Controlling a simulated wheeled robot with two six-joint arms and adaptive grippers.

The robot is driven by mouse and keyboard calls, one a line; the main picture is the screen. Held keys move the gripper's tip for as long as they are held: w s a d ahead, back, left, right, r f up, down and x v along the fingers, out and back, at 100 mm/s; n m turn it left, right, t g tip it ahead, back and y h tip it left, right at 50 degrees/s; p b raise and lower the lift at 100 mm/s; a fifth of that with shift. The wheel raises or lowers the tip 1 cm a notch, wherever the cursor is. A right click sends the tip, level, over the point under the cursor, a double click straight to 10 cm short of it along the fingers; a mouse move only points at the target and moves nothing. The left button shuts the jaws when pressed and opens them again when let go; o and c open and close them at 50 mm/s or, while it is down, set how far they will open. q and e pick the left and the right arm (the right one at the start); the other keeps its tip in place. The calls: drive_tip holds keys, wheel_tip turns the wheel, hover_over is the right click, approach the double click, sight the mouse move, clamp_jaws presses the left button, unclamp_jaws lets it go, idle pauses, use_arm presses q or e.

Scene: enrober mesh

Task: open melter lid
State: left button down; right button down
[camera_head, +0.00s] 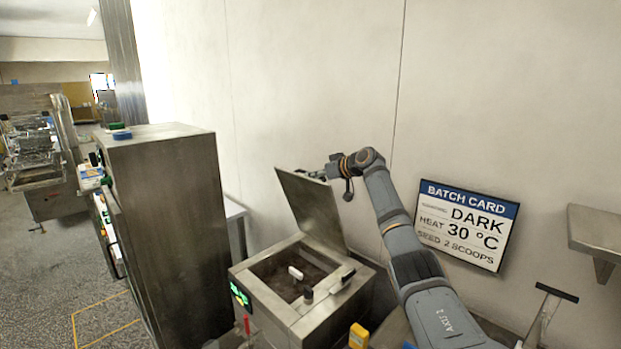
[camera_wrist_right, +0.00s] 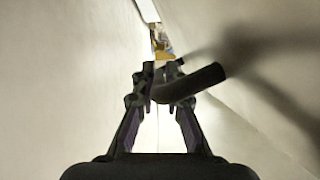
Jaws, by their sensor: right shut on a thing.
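The melter (camera_head: 290,312) is a steel box with a green display on its front left. Its lid (camera_head: 310,210) stands raised and tilted back at the rear edge, so the opening shows a brown inside. My right gripper (camera_head: 318,175) is at the top edge of the lid. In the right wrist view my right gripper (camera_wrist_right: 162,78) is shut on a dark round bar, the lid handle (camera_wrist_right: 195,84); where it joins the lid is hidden. My left gripper is not in view.
A white piece (camera_head: 296,272) shows in the melter opening. A tall steel cabinet (camera_head: 170,230) stands to the left. A batch card (camera_head: 466,224) hangs on the wall at right, near a steel shelf (camera_head: 595,232). A yellow object (camera_head: 359,336) is in front.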

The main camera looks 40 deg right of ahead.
drive_tip(key=shift+d, duration=0.1)
drive_tip(key=c, duration=1.4)
unclamp_jaws()
drive_tip(key=shift+d+f, duration=0.15)
drive_tip(key=v, duration=1.2)
